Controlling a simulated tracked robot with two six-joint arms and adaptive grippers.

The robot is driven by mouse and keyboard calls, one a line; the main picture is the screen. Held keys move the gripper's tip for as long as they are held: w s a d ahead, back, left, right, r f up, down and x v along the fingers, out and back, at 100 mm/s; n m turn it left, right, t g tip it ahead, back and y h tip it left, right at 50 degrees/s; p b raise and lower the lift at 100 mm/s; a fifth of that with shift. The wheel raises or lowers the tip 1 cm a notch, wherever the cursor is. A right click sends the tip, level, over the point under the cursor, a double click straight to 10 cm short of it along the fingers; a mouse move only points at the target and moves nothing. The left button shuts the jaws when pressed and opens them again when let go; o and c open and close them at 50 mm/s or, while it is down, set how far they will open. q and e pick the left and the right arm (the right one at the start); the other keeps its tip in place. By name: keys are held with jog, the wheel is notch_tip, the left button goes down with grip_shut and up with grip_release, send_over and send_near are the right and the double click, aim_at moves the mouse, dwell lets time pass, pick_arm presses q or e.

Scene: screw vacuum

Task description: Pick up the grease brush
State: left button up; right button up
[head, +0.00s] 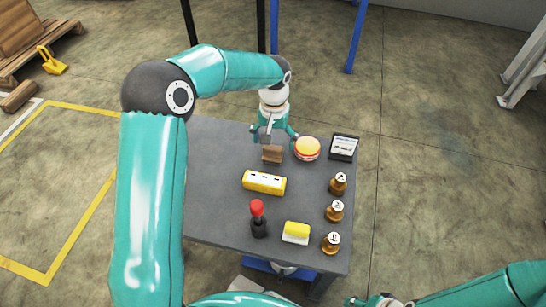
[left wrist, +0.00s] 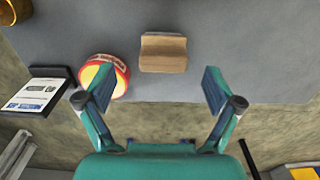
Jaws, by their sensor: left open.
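A brown wooden block-like piece with a grooved or stepped face (head: 272,154), which looks most like the grease brush, lies near the table's far edge. It also shows in the left wrist view, top centre (left wrist: 163,52); no bristles can be made out. My left gripper (head: 273,135) is open and empty, with its fingers spread to either side of the piece's line. In the left wrist view the left gripper (left wrist: 158,85) has the piece beyond its fingertips, apart from both. My right gripper (head: 378,301) shows only partly at the bottom edge, off the table.
A yellow block (head: 264,182), a red-and-black tool (head: 258,218), a yellow-white block (head: 296,232) and brass weights (head: 335,211) stand on the grey table (head: 215,190).

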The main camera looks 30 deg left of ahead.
aim_at(273, 154)
pick_arm(q)
notch_tip(273, 154, down, 2)
jog(key=shift+f, duration=0.1)
jog(key=f, duration=0.1)
jog(key=f+b, duration=0.2)
jog(key=f, duration=0.1)
jog(key=shift+w+a, duration=0.3)
jog(key=shift+a, duration=0.05)
jog(key=shift+f+b, duration=0.35)
jog(key=shift+f, duration=0.1)
jog(key=c, duration=1.3)
